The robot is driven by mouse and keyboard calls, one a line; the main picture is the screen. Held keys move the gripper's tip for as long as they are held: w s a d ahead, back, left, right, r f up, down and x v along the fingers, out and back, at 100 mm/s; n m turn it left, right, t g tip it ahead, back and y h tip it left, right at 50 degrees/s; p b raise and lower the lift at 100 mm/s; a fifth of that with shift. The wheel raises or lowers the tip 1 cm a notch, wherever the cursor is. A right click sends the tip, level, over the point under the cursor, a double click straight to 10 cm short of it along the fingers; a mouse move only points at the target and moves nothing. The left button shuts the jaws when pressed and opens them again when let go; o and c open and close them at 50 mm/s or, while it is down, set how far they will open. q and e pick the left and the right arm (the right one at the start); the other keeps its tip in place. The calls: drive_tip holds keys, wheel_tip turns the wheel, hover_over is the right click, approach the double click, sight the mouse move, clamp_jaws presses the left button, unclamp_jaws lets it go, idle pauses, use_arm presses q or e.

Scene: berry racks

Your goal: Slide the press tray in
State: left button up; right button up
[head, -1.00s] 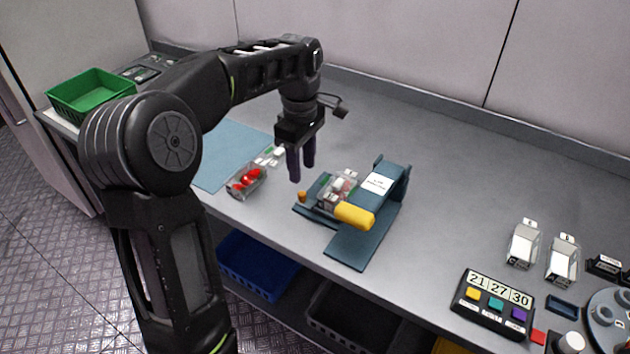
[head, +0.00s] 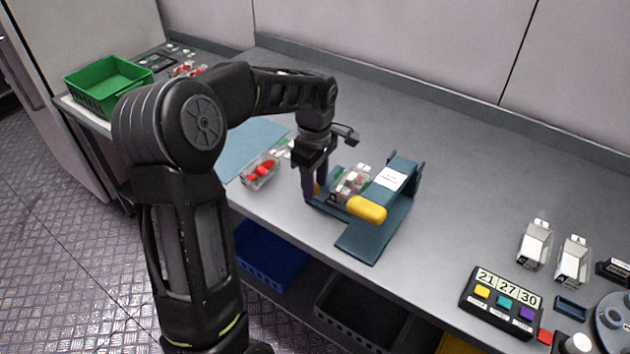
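The dark blue-grey press (head: 398,192) stands on the bench right of my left gripper, with a white label on top and a yellow roller-shaped handle (head: 367,209) at its front. The press tray (head: 328,209) sticks out at the press's left side and carries a clear punnet (head: 351,184) with red and pale contents. A small orange knob (head: 316,188) is at the tray's left end. My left gripper (head: 314,194) points down there, its purple fingers apart on either side of the knob. Contact with the knob cannot be made out. My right gripper is out of view.
A clear punnet of red berries (head: 261,171) sits left of the gripper near a blue mat (head: 247,146). A green crate (head: 108,86) is at far left. A button panel (head: 501,302) and white cartons (head: 535,244) are at right. The bench behind the press is clear.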

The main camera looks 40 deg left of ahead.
use_arm(q)
drive_tip(key=shift+c, duration=0.4)
clamp_jaws()
idle(1.0)
